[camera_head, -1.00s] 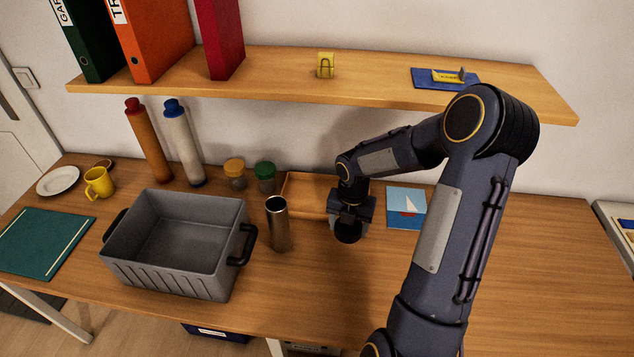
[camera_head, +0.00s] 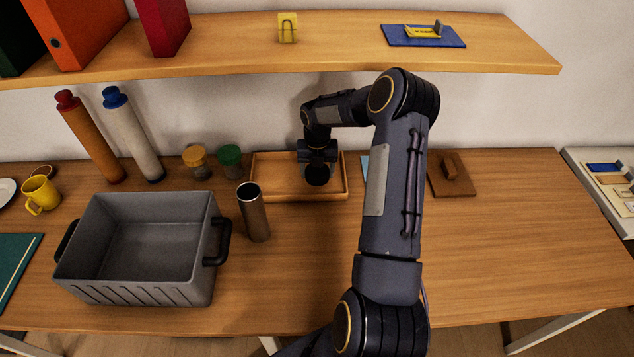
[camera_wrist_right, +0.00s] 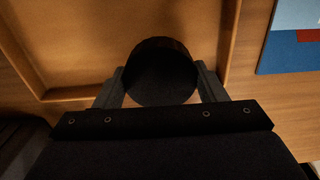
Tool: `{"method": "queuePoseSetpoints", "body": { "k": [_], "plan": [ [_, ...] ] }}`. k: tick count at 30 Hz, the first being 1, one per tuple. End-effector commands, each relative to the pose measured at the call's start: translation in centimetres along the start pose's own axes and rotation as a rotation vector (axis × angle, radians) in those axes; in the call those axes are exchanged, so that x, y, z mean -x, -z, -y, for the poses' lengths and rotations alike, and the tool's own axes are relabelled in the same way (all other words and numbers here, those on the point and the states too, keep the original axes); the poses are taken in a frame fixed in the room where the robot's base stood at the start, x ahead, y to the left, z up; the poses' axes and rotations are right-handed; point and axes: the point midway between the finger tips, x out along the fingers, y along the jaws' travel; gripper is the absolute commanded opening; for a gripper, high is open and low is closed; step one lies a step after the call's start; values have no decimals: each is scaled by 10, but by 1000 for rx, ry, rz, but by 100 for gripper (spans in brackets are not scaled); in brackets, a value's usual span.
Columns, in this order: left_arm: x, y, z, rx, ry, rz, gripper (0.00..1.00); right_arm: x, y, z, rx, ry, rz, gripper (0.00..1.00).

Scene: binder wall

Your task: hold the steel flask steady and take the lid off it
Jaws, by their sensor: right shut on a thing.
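The steel flask (camera_head: 254,215) stands upright on the table, just right of the grey crate. Its top is open, with a dark mouth and no lid on it. My right gripper (camera_head: 317,172) is over the wooden tray (camera_head: 272,194), behind and to the right of the flask. It is shut on the round black lid (camera_head: 317,177). In the right wrist view the lid (camera_wrist_right: 162,75) sits between the two fingers of my right gripper (camera_wrist_right: 162,88), above the tray (camera_wrist_right: 228,40). Whether the lid touches the tray floor I cannot tell. My left gripper is not in view.
The grey crate (camera_head: 140,285) stands left of the flask. Two jars, orange-lidded (camera_head: 196,161) and green-lidded (camera_head: 231,161), stand behind the flask. A shelf (camera_head: 260,55) overhangs the back. The front right of the table is clear.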

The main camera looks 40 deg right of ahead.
Motion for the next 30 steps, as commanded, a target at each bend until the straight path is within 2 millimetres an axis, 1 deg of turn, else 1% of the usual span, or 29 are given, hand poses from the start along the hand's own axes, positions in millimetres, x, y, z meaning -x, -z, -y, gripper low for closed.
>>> {"method": "queuePoseSetpoints", "body": {
  "k": [1, 5, 7, 12, 13, 20, 25, 26, 30],
  "plan": [
    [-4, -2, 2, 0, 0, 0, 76, -6, -4, 0, 0, -1, 0, 37],
    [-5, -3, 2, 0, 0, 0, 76, -11, -9, 0, -1, -1, 1, 37],
    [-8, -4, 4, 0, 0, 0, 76, -17, -12, 1, -1, -1, 0, 37],
    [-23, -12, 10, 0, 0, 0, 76, -44, -12, 1, 0, 0, -1, 37],
    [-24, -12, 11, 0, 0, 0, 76, -46, -12, 1, 0, 0, -1, 37],
    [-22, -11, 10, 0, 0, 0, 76, -44, -13, 1, 0, 0, 1, 37],
    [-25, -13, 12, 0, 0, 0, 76, -49, -12, 1, 0, 0, 0, 37],
    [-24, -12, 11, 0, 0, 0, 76, -48, -12, 1, 0, 0, 1, 68],
    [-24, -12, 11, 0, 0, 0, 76, -48, -12, 1, 0, 0, 0, 86]
  ]
}}
